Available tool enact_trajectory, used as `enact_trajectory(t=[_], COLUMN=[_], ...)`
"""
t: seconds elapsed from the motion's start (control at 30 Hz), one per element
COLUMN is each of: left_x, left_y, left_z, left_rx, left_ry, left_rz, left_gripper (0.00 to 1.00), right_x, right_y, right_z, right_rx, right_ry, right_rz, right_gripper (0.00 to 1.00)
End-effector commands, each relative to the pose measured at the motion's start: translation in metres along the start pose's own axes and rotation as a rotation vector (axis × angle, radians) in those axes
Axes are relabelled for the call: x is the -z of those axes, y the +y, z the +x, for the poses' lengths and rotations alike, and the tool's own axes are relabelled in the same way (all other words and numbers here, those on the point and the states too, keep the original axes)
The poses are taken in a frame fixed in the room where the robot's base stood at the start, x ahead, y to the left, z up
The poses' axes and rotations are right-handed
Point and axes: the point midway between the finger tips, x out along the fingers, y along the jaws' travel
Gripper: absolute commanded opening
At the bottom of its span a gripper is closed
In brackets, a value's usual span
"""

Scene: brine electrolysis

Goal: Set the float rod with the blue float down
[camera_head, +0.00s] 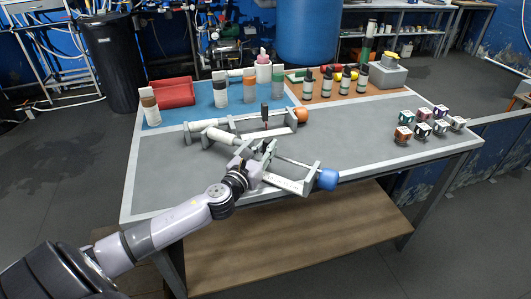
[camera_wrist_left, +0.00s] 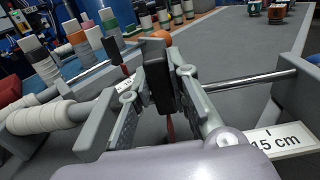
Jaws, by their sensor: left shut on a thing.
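The blue float (camera_head: 327,179) is at the right end of the float rod (camera_head: 295,163), near the table's front edge. The rod runs along a grey cradle with a white label (camera_head: 285,184), which reads 15 cm in the left wrist view (camera_wrist_left: 283,140). The rod is at about the height of the cradle's uprights; I cannot tell whether it touches them. My right gripper is not in view.
A second float rod with an orange float (camera_head: 300,115) sits on a cradle just behind. Bottles stand at the back on a blue mat (camera_head: 205,111) and an orange mat (camera_head: 312,104). Small cubes (camera_head: 402,134) sit right. The table's middle right is clear.

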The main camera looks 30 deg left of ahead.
Motion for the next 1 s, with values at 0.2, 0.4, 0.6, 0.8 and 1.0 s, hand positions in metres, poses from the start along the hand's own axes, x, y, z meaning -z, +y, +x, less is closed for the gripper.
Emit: enact_trajectory(t=[0.2, 0.4, 0.6, 0.8, 1.0], left_x=[0.0032, 0.0055, 0.0054, 0.0052, 0.0045], left_y=[0.0008, 0.0006, 0.0005, 0.0005, 0.0005], left_z=[0.0004, 0.0001, 0.0001, 0.0001, -0.0011], left_rx=[-0.001, -0.001, -0.001, -0.001, -0.001], left_ry=[-0.003, -0.001, -0.001, -0.001, 0.0], left_rz=[0.001, 0.001, 0.001, 0.001, 0.001], left_gripper=[0.0, 0.2, 0.34, 0.37, 0.37], right_x=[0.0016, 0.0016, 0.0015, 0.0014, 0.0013], right_y=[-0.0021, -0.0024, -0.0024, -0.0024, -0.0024], right_z=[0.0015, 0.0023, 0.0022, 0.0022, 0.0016], right_rx=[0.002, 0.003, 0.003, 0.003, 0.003], right_ry=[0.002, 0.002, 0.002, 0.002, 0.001], right_rz=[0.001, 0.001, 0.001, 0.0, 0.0], right_gripper=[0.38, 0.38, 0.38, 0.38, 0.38])
